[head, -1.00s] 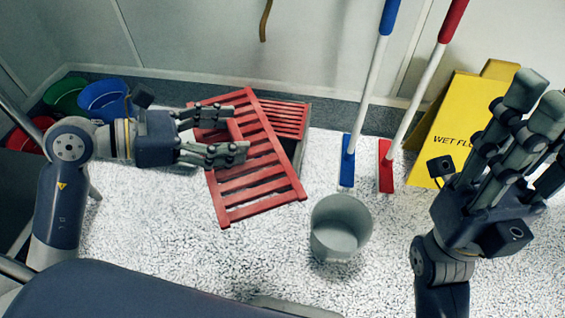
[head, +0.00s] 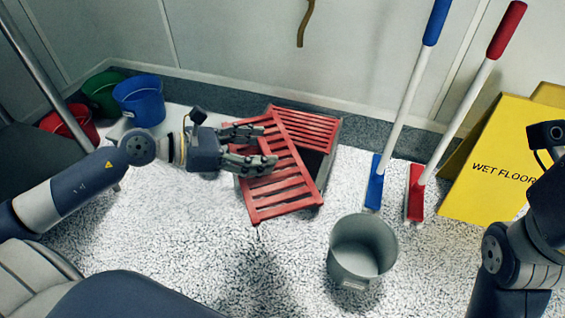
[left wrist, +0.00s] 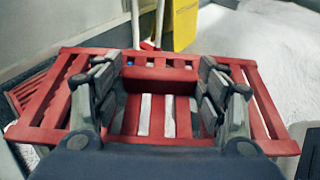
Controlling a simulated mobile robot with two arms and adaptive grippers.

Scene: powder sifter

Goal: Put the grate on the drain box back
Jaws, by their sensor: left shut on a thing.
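The red slatted grate (head: 272,200) is in my left gripper (head: 262,148), whose fingers are shut on its crossbar. In the left wrist view the grate (left wrist: 160,74) spans the picture, with a finger at each side of the crossbar. The grate is over the drain box (head: 329,163), hiding much of it and turned relative to it. I cannot tell whether they touch. Part of the box's dark opening shows at the grate's right. A second red grate (head: 312,128) covers the box's far part. My right gripper is cut off at the right edge, fingers out of view.
A grey bucket (head: 362,250) stands in front of the box, to the right. Coloured buckets (head: 140,103) stand at far left.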

